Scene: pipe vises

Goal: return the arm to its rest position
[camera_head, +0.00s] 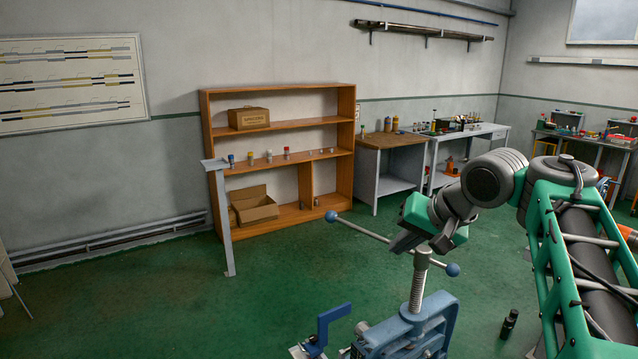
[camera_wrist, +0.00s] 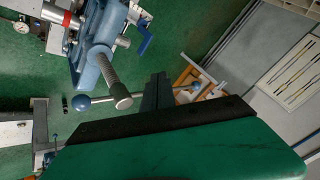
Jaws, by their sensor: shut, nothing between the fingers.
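My arm reaches in from the right of the head view, with green and grey links bent at a raised elbow. My gripper (camera_head: 403,243) has a green body and dark fingers; it is shut and empty. It hangs close to the handle bar and screw of a blue pipe vise (camera_head: 432,307); whether they touch I cannot tell. In the wrist view my gripper (camera_wrist: 157,88) shows dark fingers together beyond the green body. The blue vise (camera_wrist: 92,65) stands at upper left there, its screw and ball-ended bar near the fingers.
A wooden shelf (camera_head: 278,86) with boxes and small fittings stands by the back wall. A narrow grey stand (camera_head: 222,215) is in front of it. Workbenches (camera_head: 385,143) line the back right. A small black object (camera_head: 509,324) is on the floor. Green floor at left is clear.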

